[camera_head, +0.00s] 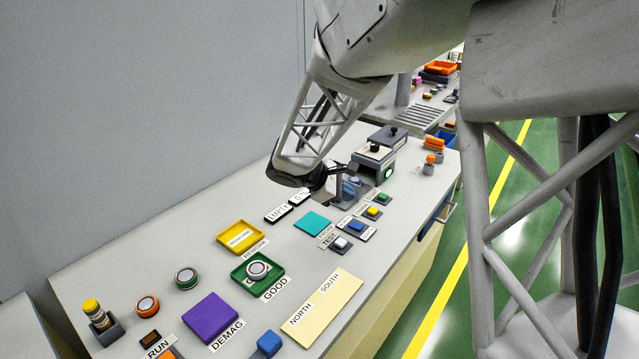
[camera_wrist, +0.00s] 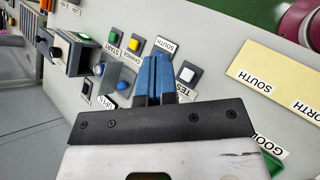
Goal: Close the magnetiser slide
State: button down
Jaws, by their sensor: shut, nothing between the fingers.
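The magnetiser (camera_head: 381,153) is a grey block with a dark top at the far end of the bench. A black knob (camera_head: 374,147) stands on its upper part, and a green light glows on its side. In the wrist view the magnetiser (camera_wrist: 78,60) is at the left, with a black knob (camera_wrist: 55,52) projecting from it. I cannot clearly tell how far the slide is out. My gripper (camera_head: 350,189) is in front of the magnetiser, low over the bench and apart from the knob. Its blue fingers (camera_wrist: 155,66) are shut and empty, near the small buttons.
Buttons (camera_head: 372,212) with labels stand right of my gripper. A teal pad (camera_head: 312,223), yellow tray (camera_head: 240,251), green tray (camera_head: 281,279) holding a ring part, purple pad (camera_head: 211,321) and cream NORTH/SOUTH plate (camera_head: 318,308) lie nearer.

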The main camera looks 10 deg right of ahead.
jog(key=w+a+f+n+t+h, duration=0.1)
jog(key=w+a+f+n+t, duration=0.1)
jog(key=w+a+f+n, duration=0.1)
jog(key=w+a+f+n+t+h, duration=0.1)
jog(key=w+a+f+n+t, duration=0.1)
jog(key=w+a+f, duration=0.3)
jog(key=w+a+f+n+t, duration=0.1)
jog(key=w+a+f+n, duration=0.3)
jog(key=w+f, duration=0.4)
jog(key=shift+a+n+t+h, duration=0.25)
jog(key=shift+n+t+h, duration=0.15)
jog(key=shift+d, duration=0.1)
jog(key=x, duration=1.2)
jog(key=shift+r, duration=0.25)
jog(key=shift+w+d, duration=0.45)
jog(key=shift+d, duration=0.35)
